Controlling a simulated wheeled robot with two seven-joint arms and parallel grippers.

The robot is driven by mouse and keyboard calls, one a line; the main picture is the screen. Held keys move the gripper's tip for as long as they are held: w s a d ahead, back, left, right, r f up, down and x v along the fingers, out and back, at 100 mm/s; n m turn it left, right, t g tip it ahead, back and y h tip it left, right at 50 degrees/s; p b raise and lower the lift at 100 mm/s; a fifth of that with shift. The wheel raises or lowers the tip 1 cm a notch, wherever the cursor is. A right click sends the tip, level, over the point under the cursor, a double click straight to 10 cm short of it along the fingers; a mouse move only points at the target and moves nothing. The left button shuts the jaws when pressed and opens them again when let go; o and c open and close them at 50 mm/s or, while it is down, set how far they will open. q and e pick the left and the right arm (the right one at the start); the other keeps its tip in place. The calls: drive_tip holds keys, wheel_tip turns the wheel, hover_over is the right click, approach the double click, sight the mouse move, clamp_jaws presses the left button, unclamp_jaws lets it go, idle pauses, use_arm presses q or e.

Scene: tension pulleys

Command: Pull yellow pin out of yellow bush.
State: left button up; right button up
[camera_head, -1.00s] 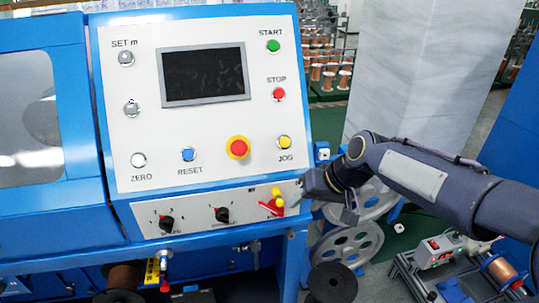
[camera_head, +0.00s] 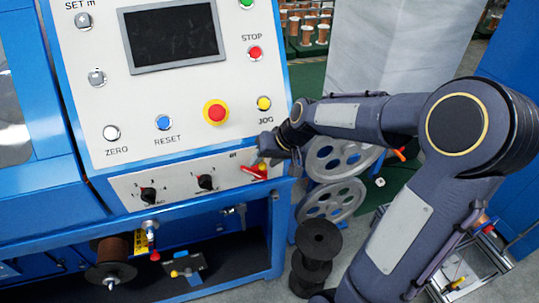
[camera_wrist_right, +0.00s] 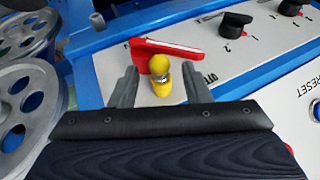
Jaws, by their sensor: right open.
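The yellow pin and yellow bush show in the right wrist view as two yellow parts, a rounded one (camera_wrist_right: 159,65) and a smaller one (camera_wrist_right: 163,87), with a metallic ring between them. I cannot tell which is the pin. They sit by the red lever (camera_wrist_right: 165,50) on the machine's lower panel. My right gripper (camera_wrist_right: 160,82) is open, its fingers on either side of the yellow parts with gaps. In the head view the right gripper (camera_head: 266,150) is just above the red lever (camera_head: 256,173) and partly hides the yellow parts. My left gripper is out of view.
The white control panel (camera_head: 180,90) with buttons rises behind the gripper. Black knobs (camera_head: 206,182) lie left of the lever. Grey pulleys (camera_head: 335,200) stand to the right, with black spools (camera_head: 318,240) below them.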

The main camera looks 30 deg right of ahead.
clamp_jaws()
drive_tip(key=shift+s, duration=0.15)
drive_tip(key=shift+s+a, duration=0.1)
drive_tip(key=shift+s, duration=0.2)
drive_tip(key=shift+s+a+b, duration=0.2)
drive_tip(key=shift+s+b, duration=0.05)
drive_tip(key=shift+s, duration=0.45)
drive_tip(key=shift+s+a+b, duration=0.15)
drive_tip(key=shift+s+b, duration=0.05)
drive_tip(key=shift+s, duration=0.5)
idle(0.7)
drive_tip(key=shift+s+a, duration=0.1)
drive_tip(key=shift+s, duration=0.2)
drive_tip(key=shift+s, duration=0.1)
drive_tip(key=shift+s+a, duration=0.25)
drive_tip(key=shift+s, duration=0.7)
drive_tip(key=shift+s+a, duration=0.2)
drive_tip(key=shift+s, duration=0.7)
